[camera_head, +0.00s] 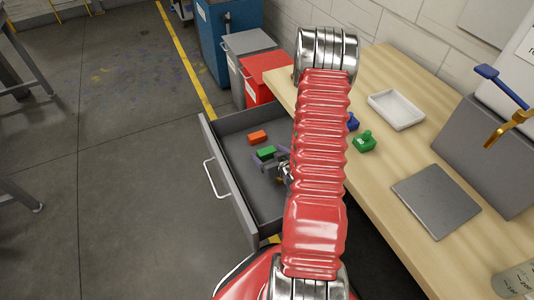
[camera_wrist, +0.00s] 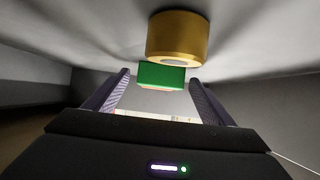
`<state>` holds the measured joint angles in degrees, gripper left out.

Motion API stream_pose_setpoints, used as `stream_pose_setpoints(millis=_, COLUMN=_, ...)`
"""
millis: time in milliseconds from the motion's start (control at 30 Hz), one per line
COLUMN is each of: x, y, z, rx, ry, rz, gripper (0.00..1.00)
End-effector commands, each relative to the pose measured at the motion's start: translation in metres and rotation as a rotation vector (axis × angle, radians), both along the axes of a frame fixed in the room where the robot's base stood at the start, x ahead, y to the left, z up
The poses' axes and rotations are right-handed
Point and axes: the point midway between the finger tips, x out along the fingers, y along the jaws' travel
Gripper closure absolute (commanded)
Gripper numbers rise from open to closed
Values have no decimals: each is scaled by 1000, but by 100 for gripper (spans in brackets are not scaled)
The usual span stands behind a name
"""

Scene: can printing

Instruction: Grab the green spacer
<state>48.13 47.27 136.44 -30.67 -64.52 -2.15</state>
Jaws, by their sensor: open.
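The green spacer (camera_head: 266,152) is a small green block lying in the open grey drawer (camera_head: 226,172). My gripper (camera_head: 281,157) is down inside the drawer, close beside the spacer. In the wrist view the green spacer (camera_wrist: 161,75) shows between the tips of my open gripper (camera_wrist: 160,84). The fingers appear on either side of it, with no clear contact. My arm hides part of the drawer in the head view.
An orange block (camera_head: 257,137) lies near the spacer in the drawer. The wooden table (camera_head: 385,205) holds a white tray (camera_head: 396,109), a green stamp-like piece (camera_head: 364,141), a blue piece (camera_head: 353,121) and a grey plate (camera_head: 436,200). Bins (camera_head: 246,57) stand behind the drawer.

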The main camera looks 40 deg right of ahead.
Motion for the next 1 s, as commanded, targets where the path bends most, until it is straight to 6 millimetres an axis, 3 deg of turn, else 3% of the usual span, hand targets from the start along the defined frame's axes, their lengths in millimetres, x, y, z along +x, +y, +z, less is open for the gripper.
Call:
stream_pose_setpoints(millis=667, x=1, y=1, z=0, rx=0, ry=0, rz=2, gripper=67)
stream_pose_setpoints(millis=1000, x=1, y=1, z=2, rx=-1, ry=-1, rz=3, gripper=69)
